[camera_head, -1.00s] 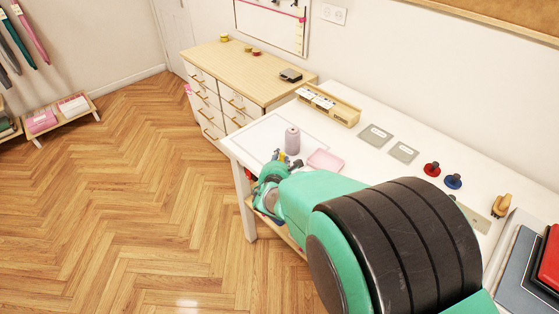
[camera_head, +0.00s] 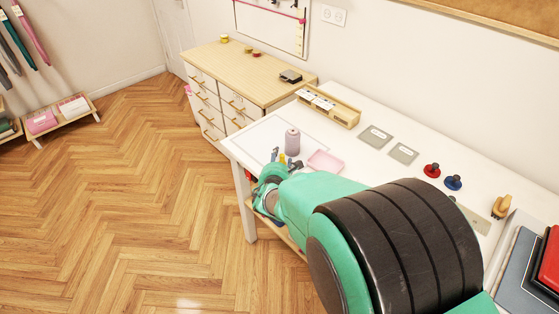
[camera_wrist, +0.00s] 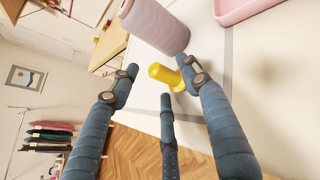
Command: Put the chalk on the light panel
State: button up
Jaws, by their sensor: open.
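A yellow knob-shaped piece, which I take for the chalk (camera_wrist: 160,74), shows between my fingers in the wrist view. It is a small yellow spot (camera_head: 281,157) in the head view. The light panel (camera_head: 262,132) is the white, grey-outlined area on the left end of the white table. The chalk appears to be on the white surface inside the grey line, close to the table's edge; its contact underneath is unclear. My gripper (camera_wrist: 156,70) is open, its blue fingers spread around the chalk, the right one nearest. In the head view, my gripper (camera_head: 286,161) is partly hidden by my arm.
A lilac thread spool (camera_head: 292,142) stands just beyond the chalk. A pink tray (camera_head: 326,161) lies to its right. A wooden box (camera_head: 328,106), grey cards (camera_head: 375,135) and red (camera_head: 431,169) and blue (camera_head: 453,182) knobbed pieces are farther along the table.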

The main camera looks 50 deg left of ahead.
jog(key=p+v, duration=0.2)
jog(key=v, duration=1)
dwell(1.0)
